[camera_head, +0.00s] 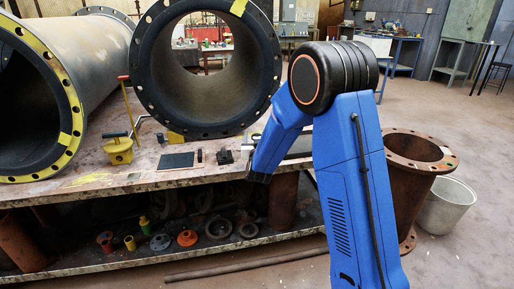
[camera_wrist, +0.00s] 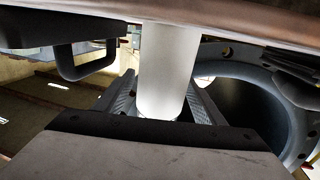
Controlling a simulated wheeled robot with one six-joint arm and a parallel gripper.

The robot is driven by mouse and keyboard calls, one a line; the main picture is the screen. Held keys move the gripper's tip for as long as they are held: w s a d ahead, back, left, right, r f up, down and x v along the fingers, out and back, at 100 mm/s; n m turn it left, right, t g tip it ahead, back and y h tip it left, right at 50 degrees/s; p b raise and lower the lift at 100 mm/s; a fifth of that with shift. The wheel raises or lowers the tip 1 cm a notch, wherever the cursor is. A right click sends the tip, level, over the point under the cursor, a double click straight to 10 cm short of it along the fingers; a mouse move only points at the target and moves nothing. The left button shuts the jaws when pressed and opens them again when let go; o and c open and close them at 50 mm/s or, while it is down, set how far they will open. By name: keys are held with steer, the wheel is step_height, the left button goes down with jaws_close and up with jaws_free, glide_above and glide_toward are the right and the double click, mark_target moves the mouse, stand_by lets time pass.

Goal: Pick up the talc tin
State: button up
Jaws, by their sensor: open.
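A plain white cylinder (camera_wrist: 162,70), which I take for the talc tin, is in the middle of the wrist view. No label shows on it, and its top end runs up to a brownish edge in the picture. My gripper (camera_wrist: 162,105) is open, with ribbed finger pads on both sides of the cylinder. I cannot tell whether either pad touches it. In the head view the tin does not show, and my blue arm covers that part of the bench.
The bench (camera_head: 100,184) carries large flanged pipes, including one pipe (camera_head: 205,68) close behind my arm. A yellow tool (camera_head: 118,150) and a dark plate (camera_head: 176,160) lie left of my arm. A rusty flanged pipe (camera_head: 408,190) and a bucket (camera_head: 447,207) stand right.

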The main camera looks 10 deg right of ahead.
steer(key=shift+w, duration=0.15)
steer(key=c, duration=1.3)
steer(key=shift+r, duration=0.1)
step_height(320, 180, up, 16)
